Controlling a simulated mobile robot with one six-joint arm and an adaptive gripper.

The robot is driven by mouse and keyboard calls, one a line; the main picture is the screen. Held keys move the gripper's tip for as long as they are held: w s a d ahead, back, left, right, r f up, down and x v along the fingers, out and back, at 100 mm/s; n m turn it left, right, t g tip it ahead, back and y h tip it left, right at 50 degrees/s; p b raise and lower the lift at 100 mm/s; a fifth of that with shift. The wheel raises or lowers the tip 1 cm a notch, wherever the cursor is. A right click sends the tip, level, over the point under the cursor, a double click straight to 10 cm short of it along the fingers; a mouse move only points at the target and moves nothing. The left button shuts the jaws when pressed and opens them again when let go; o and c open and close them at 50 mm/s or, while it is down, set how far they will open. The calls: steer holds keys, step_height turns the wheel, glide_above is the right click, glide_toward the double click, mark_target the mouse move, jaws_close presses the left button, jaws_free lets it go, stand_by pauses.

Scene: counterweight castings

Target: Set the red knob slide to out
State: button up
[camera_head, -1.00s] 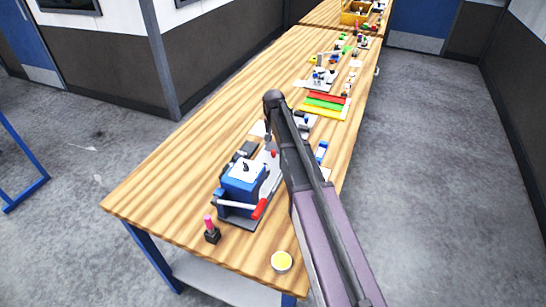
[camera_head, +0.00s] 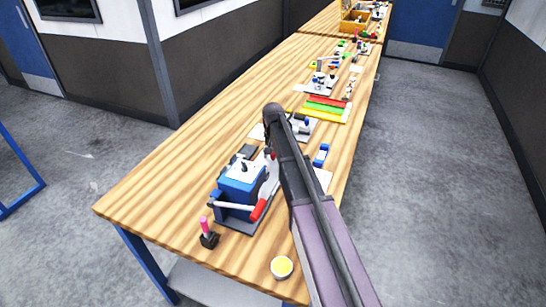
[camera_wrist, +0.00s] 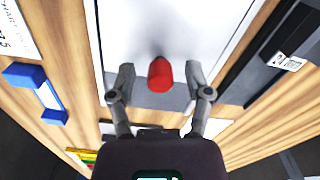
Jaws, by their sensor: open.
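The red knob (camera_wrist: 160,75) shows in the wrist view, upright-looking and rounded, on a grey and white plate (camera_wrist: 160,25). My gripper (camera_wrist: 160,80) is open, with one finger on each side of the knob and a gap on both sides. In the head view my arm covers the gripper and most of the plate, and the knob cannot be made out clearly there. How far the slide stands in or out cannot be told.
A blue device with a red-handled lever (camera_head: 258,210) stands on the wooden bench (camera_head: 165,185) left of my arm. A dark block (camera_wrist: 285,50) lies right of the plate in the wrist view.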

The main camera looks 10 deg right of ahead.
jaws_close()
steer(key=w+d, duration=0.1)
steer(key=w, duration=0.1)
steer(key=w+d, duration=0.3)
steer(key=w, duration=0.1)
steer(key=shift+w+d, duration=0.2)
steer(key=shift+w, duration=0.15)
jaws_free()
steer(key=shift+s, duration=0.15)
